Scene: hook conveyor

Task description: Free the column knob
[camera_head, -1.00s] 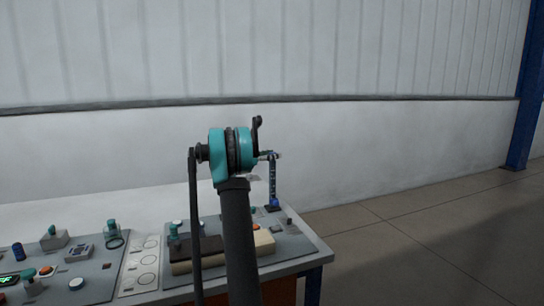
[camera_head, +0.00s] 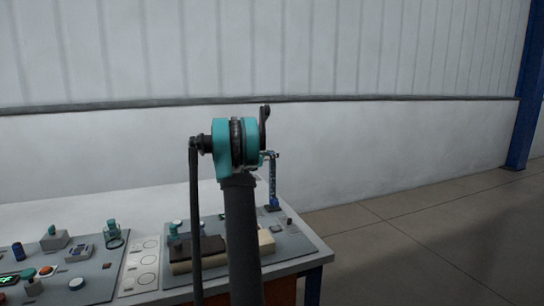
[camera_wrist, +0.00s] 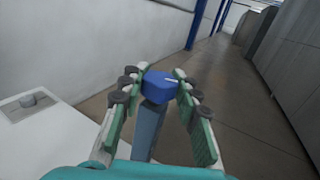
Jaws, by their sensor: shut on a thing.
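A blue column (camera_head: 273,188) stands upright near the right end of the bench, behind my arm. Its blue knob (camera_wrist: 157,87), with a pale line on its top, sits between the two fingers of my gripper (camera_wrist: 157,80) in the wrist view. The green-padded fingers are shut on the knob from both sides. The blue shaft runs down below the knob. In the head view my arm hides most of my gripper and the knob is too small to make out clearly.
The bench (camera_head: 315,248) carries grey panels with several knobs, buttons and a small green display (camera_head: 9,281). A beige block (camera_head: 266,241) lies near the column, partly behind my arm. A white wall stands behind. Open floor (camera_head: 420,235) lies to the right.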

